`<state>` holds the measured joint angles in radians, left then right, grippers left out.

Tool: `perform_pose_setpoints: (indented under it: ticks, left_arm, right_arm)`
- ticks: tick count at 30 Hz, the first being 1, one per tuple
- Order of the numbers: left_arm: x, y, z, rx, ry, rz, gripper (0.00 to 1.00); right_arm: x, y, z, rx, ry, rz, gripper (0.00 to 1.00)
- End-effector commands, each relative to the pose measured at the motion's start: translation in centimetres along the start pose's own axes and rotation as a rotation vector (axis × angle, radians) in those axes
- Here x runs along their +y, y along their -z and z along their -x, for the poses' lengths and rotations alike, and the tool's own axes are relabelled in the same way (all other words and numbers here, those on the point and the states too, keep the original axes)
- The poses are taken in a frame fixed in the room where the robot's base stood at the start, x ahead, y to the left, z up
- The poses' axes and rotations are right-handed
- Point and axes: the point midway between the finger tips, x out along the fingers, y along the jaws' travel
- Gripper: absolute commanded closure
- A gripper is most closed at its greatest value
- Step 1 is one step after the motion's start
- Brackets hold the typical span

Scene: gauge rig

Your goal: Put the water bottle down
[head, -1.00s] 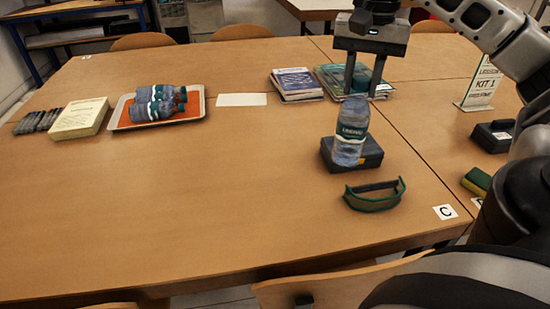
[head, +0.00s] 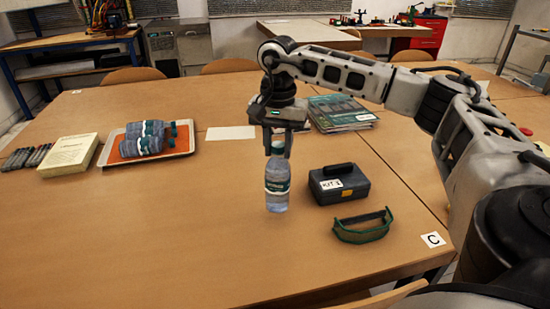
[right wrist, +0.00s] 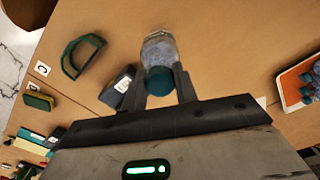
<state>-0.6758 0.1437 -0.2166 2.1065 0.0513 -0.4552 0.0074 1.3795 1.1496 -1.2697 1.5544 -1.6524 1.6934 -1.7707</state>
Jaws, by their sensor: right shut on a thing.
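The water bottle (head: 277,186) is clear and bluish with a dark green label, and it is upright. My right gripper (head: 277,150) is shut on its top from above. In the right wrist view the bottle (right wrist: 159,50) shows between the two fingers (right wrist: 159,84), its green cap towards me. The bottle is over bare table left of the dark case; I cannot tell whether its base touches the wood. My left gripper is not in view.
A dark case (head: 338,183) and a green headband-like visor (head: 362,226) lie right of the bottle. An orange-lined tray (head: 181,146) holds more bottles. A white sheet (head: 230,133), books (head: 341,112) and a paper block (head: 69,156) lie further back. The table's left front is clear.

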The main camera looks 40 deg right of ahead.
Motion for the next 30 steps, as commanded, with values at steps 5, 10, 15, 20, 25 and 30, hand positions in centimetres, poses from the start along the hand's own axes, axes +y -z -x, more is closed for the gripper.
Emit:
perform_pose_setpoints:
  ticks: [5, 10, 15, 20, 25, 30]
  left_arm:
    - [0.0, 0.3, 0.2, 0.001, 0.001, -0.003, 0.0]
    - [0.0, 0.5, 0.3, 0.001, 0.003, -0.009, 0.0]
    - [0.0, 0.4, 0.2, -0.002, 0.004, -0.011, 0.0]
    - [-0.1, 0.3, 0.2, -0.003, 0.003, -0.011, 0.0]
    - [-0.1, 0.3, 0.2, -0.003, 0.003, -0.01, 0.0]
    - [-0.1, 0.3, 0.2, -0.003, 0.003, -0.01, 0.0]
  right_arm:
    - [-0.7, 0.1, -1.6, 0.0, -0.003, 0.0, 1.0]
    - [-0.7, 0.1, -3.5, 0.0, -0.002, -0.001, 1.0]
    - [-0.7, 0.1, -3.9, 0.001, 0.001, -0.001, 1.0]
    - [-0.6, 0.1, -4.0, 0.0, -0.002, -0.001, 0.57]
    - [-0.7, 0.1, -4.0, 0.0, -0.002, -0.001, 0.47]
    - [-0.7, 0.1, -3.9, 0.0, -0.001, -0.001, 0.47]
